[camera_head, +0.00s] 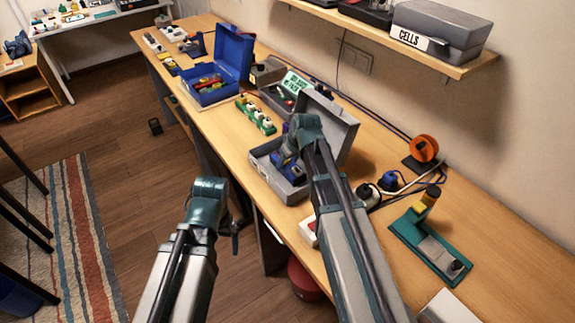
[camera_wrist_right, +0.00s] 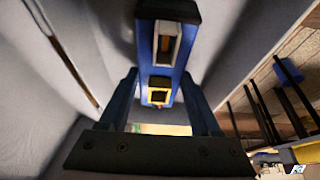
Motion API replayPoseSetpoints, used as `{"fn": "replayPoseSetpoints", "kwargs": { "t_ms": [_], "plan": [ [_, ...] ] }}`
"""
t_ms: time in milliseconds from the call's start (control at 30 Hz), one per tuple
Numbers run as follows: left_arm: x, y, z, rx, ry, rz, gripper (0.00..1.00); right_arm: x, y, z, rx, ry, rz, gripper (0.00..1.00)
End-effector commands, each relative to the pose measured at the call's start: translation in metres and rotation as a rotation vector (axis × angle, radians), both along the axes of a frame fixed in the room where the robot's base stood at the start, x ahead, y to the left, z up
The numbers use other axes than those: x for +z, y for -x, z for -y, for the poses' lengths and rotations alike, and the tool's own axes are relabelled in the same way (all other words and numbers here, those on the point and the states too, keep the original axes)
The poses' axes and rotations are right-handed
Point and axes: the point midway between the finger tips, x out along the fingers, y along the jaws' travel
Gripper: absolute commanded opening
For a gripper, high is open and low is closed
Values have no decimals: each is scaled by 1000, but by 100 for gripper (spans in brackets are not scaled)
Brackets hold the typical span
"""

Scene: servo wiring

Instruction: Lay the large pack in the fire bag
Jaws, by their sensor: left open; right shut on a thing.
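The large pack, a blue block, shows in the head view (camera_head: 289,166) and in the right wrist view (camera_wrist_right: 165,50), with a yellow-framed socket on its end. My right gripper (camera_wrist_right: 165,90) is shut on it, one finger on each side. The fire bag appears to be the grey open container (camera_head: 297,193) with its lid raised behind. The pack is down between its grey walls; I cannot tell whether it touches the floor. In the head view my right wrist hides part of the bag. My left gripper (camera_head: 234,232) is open and empty, off the table's front edge.
A blue open box (camera_head: 212,95) with several items stands further left along the bench. A green strip with white blocks (camera_head: 256,114) lies between. A green base with a yellow-topped part (camera_head: 428,244) and an orange spool (camera_head: 424,148) are at the right. A shelf (camera_head: 480,65) overhangs behind.

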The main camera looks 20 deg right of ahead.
Motion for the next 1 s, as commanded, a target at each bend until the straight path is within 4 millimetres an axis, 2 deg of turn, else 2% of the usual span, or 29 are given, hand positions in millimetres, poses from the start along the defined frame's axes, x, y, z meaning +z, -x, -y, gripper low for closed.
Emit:
{"fn": "replayPoseSetpoints", "kwargs": {
  "t_ms": [267, 300, 433, 767, 1000],
  "plan": [
    [-3, 0, 0, 0, 0, 0, 94, -3, 0, 0, 0, 0, 1, 0],
    [-2, 0, 0, 0, 0, 0, 94, -2, 0, 0, 0, 0, 0, 72],
    [-2, 0, 0, 0, 0, 0, 94, -2, 0, 0, 0, 0, 0, 95],
    [-1, 0, 0, 0, 0, 0, 94, -1, 0, 0, 0, 0, 0, 95],
    [12, 0, 0, 0, 0, 0, 94, 12, 4, 1, 0, 0, 0, 95]
  ]
}}
